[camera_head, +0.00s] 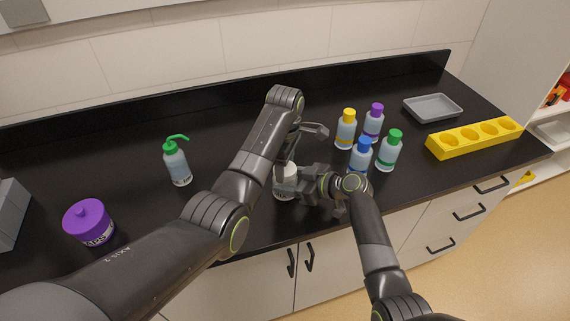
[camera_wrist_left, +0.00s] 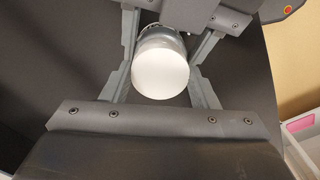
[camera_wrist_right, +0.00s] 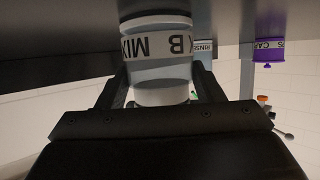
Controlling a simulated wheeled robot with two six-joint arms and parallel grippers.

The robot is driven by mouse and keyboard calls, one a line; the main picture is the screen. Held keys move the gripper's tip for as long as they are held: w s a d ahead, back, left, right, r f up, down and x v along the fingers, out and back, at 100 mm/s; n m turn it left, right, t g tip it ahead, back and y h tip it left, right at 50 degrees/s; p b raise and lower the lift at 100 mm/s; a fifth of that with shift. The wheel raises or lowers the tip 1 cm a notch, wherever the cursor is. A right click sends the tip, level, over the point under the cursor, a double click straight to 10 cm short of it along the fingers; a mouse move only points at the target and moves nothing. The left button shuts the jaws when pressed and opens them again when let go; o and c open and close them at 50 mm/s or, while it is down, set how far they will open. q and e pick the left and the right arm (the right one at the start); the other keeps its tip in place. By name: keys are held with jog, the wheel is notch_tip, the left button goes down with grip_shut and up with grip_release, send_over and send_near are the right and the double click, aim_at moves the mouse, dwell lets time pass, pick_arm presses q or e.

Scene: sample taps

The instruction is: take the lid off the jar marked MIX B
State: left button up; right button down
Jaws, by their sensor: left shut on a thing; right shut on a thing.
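The jar marked MIX B (camera_wrist_right: 157,46) has a clear body and a white lid (camera_wrist_left: 161,71). In the head view the jar (camera_head: 284,193) is near the counter's front edge, partly covered by my grippers. The right wrist view shows its label upside down. My right gripper (camera_head: 284,182) comes from the right and is shut on the jar body. My left gripper (camera_wrist_left: 163,65) is above, pointing down, with its fingers on either side of the white lid, shut on it. The lid is at the jar's mouth; whether it is loose I cannot tell.
A purple-lidded jar (camera_head: 88,222) and a green-topped wash bottle (camera_head: 177,163) stand on the left. Several capped bottles, including a blue-capped one (camera_head: 360,156), stand close right of my grippers. A yellow rack (camera_head: 437,149) and grey tray (camera_head: 432,118) are farther right.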

pick_arm(q)
jog(key=n, duration=0.4)
jog(key=shift+n, duration=0.4)
jog(key=n, duration=0.3)
jog(key=shift+r, duration=0.2)
jog(key=shift+r, duration=0.95)
jog(key=shift+r, duration=2)
pick_arm(e)
jog(key=shift+c, duration=1.5)
grip_release()
